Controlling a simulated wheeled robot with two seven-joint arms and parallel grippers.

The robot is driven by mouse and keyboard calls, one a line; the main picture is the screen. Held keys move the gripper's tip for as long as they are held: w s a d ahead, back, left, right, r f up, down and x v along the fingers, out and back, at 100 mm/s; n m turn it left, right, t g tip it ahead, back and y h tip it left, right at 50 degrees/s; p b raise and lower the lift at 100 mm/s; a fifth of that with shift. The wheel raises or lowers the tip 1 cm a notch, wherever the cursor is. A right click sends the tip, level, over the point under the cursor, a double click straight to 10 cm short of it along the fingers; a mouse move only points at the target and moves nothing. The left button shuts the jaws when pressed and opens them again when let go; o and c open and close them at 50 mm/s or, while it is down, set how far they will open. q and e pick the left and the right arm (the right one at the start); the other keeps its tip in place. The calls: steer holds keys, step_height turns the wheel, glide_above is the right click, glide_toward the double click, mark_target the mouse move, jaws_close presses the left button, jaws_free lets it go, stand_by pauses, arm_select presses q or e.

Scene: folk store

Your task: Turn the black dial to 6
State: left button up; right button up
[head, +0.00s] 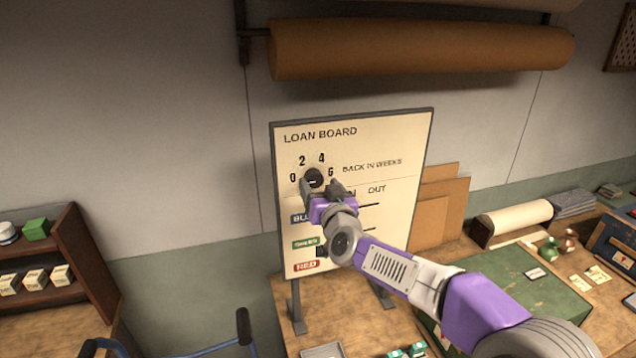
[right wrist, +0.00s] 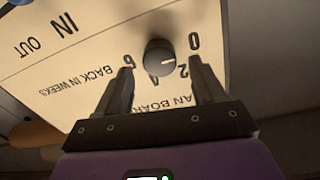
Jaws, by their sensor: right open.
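The black dial (head: 314,178) is on the upper left of the cream loan board (head: 375,145), with 0, 2, 4 and 6 printed around it. In the right wrist view the dial (right wrist: 158,52) appears upside down. Its white mark points to the side of 0 and 2, roughly between them, away from 6. My right gripper (head: 321,190) is open in front of the board, just below the dial in the head view. In the wrist view its two fingers (right wrist: 160,78) stand on either side of the dial, with gaps; I cannot tell how far off the tips are. My left gripper is not in view.
The board stands on dark legs on a wooden table (head: 290,300). Brown panels (head: 430,215) lean behind it. A brown roll (head: 420,50) hangs above. A shelf (head: 85,245) with small boxes stands at left.

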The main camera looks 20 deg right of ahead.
steer(key=shift+w, duration=1)
steer(key=shift+c, duration=0.3)
steer(key=c, duration=1)
